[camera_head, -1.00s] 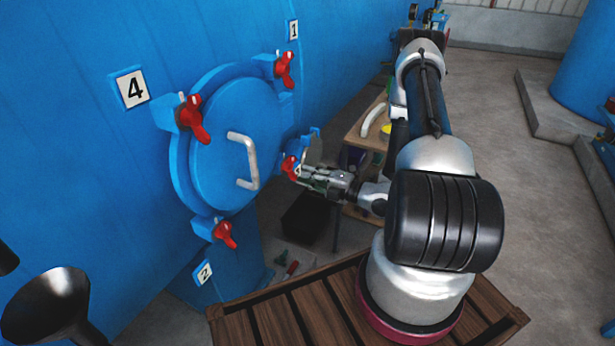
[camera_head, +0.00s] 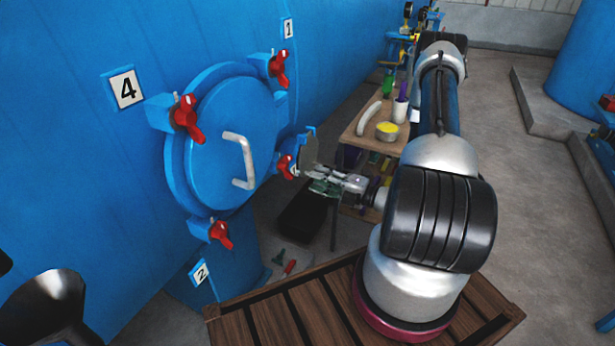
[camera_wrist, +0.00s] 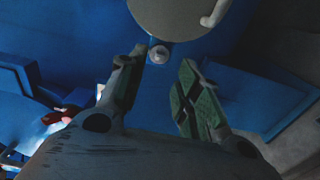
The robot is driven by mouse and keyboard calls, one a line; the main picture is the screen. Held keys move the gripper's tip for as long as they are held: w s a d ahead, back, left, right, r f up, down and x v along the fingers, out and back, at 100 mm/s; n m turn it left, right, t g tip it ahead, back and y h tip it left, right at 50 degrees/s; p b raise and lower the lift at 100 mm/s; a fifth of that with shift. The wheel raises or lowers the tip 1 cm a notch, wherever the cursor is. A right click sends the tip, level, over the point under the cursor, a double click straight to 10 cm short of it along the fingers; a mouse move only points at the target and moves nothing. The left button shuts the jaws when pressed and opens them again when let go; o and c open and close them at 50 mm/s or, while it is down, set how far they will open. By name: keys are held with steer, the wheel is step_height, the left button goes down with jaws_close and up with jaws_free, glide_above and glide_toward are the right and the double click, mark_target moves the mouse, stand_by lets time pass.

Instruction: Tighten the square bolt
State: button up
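In the wrist view, a small pale bolt head (camera_wrist: 159,54) stands out from a blue surface, just below a grey rounded plate (camera_wrist: 180,15). The shape of its head is too small and dim to tell surely. My gripper (camera_wrist: 163,62) is open, with one finger left and one right of the bolt head in the picture. I see nothing between the fingers; whether they reach the bolt's depth I cannot tell. The bolt does not show there.
Red wing clamps (camera_head: 187,118) sit around the door, which has a pale handle (camera_head: 242,160). One red clamp (camera_head: 285,166) is close to my gripper. A wooden shelf (camera_head: 362,135) with a yellow-topped tin (camera_head: 387,131) stands behind. A black funnel shape (camera_head: 45,310) is at lower left.

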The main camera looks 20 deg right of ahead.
steer(key=v, duration=0.6)
steer(key=shift+s, duration=0.2)
steer(key=shift+d, duration=0.15)
